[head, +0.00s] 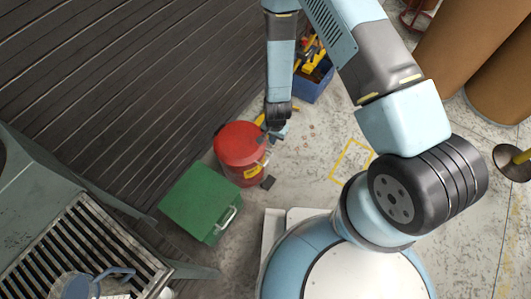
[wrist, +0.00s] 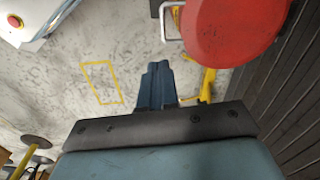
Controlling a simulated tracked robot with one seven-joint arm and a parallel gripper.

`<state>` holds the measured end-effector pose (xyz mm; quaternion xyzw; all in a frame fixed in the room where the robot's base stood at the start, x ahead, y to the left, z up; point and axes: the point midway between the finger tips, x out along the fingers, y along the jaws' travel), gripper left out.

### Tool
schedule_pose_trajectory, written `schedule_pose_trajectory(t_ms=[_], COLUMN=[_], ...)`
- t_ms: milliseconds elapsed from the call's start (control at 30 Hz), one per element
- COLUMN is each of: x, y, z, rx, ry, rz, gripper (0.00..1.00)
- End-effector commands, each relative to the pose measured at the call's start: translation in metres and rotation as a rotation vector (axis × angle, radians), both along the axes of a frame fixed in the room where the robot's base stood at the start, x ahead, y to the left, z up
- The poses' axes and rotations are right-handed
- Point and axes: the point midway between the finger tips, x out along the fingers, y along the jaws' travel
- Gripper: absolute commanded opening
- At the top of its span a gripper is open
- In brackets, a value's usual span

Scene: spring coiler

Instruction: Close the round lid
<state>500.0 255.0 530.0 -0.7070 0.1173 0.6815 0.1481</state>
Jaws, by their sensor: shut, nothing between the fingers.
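The lid also shows in the wrist view (wrist: 232,30) at the top right. My gripper (head: 276,133) is just right of the lid in the head view, pointing down, its fingers partly hidden by the wrist. In the wrist view my gripper (wrist: 157,80) is shut and empty, apart from the lid in the picture.
A green box (head: 195,203) with a metal handle stands left of the bin. A blue crate (head: 315,80) of yellow items is behind my arm. A dark slatted wall (head: 120,70) rises behind the bin. Concrete floor to the right is mostly clear.

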Motion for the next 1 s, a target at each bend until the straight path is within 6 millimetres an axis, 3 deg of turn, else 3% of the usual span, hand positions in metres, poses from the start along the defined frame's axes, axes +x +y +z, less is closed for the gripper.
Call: schedule_pose_trajectory(t_ms=[133, 333, 1000], x=[-0.004, -0.007, -0.002], y=[0.015, 0.02, 0.018], z=[0.012, 0.003, -0.09], rx=[0.008, 0.007, 0.007], ry=[0.026, 0.032, 0.031], rz=[-0.104, -0.113, -0.121], gripper=[0.0, 0.0, 0.0])
